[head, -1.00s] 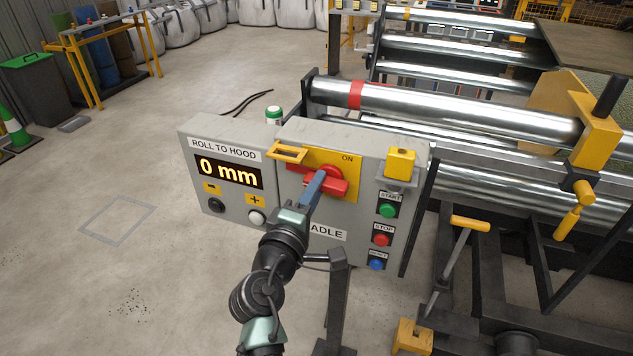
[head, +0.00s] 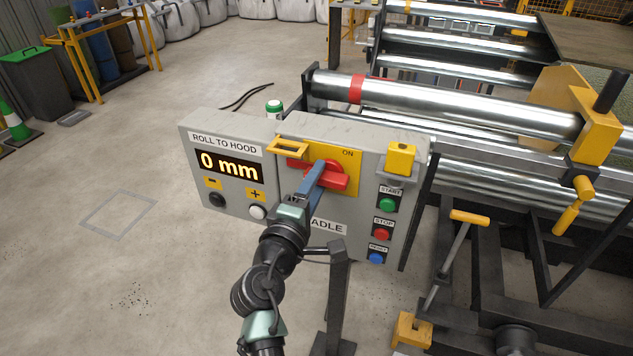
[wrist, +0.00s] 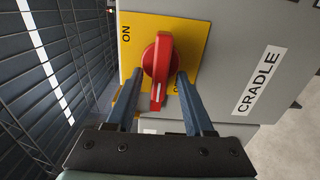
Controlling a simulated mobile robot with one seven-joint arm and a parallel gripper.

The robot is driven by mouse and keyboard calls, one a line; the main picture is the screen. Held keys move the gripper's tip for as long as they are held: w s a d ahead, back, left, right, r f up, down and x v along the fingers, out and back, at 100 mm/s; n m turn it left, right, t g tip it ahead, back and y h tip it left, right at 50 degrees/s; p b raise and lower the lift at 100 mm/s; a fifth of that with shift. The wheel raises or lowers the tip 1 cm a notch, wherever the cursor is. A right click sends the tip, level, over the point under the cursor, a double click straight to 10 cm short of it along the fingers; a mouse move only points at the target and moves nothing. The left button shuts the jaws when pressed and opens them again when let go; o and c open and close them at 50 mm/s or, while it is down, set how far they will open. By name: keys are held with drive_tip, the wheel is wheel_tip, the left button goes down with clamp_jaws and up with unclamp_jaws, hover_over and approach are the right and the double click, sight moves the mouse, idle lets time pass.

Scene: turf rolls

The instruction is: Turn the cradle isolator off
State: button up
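The cradle isolator is a red rotary handle (head: 334,181) on a yellow plate (head: 348,166) marked ON, on the grey control box. In the head view the handle lies roughly sideways, partly hidden by my fingers. In the wrist view the handle (wrist: 157,62) has its white-marked end pointing down the picture, away from the ON mark beside its upper left. My gripper (wrist: 158,78) is open, with one blue-grey finger on each side of the handle. A gap shows on the left; the right finger is very close, and I cannot tell if it touches. That finger partly hides another marking.
A yellow hasp-like bracket (head: 288,148) juts out above the handle's left. A yellow block (head: 401,159) and START (head: 387,204), STOP (head: 382,234) and RESET (head: 377,258) buttons are to the right. The display (head: 229,167) reads 0 mm. Steel rollers (head: 450,107) stand behind.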

drive_tip(key=v, duration=1.3)
drive_tip(key=shift+b, duration=0.45)
drive_tip(key=shift+r, duration=0.15)
drive_tip(key=d+r+m+t+y+p, duration=0.1)
drive_tip(key=r+m+p, duration=0.15)
drive_tip(key=r, duration=0.75)
drive_tip(key=d+r+m+t+p, duration=0.15)
drive_tip(key=r+m, duration=0.25)
drive_tip(key=r, duration=0.6)
drive_tip(key=d+r+m+t+y+p, duration=0.1)
drive_tip(key=d+r+m+t+p, duration=0.15)
drive_tip(key=r, duration=0.75)
drive_tip(key=s+r+m+t+y, duration=0.1)
drive_tip(key=s+r+m, duration=0.1)
drive_tip(key=r, duration=0.4)
drive_tip(key=s+r+m+t+y+p, duration=0.1)
drive_tip(key=s+r+t, duration=0.1)
drive_tip(key=s+r, duration=0.3)
drive_tip(key=s+r+m+t+y+p, duration=0.1)
drive_tip(key=s+r+m+t, duration=0.1)
drive_tip(key=r, duration=0.7)
drive_tip(key=shift+s+d+m+y, duration=0.3)
drive_tip(key=shift+s, duration=0.6)
drive_tip(key=shift+f, duration=0.15)
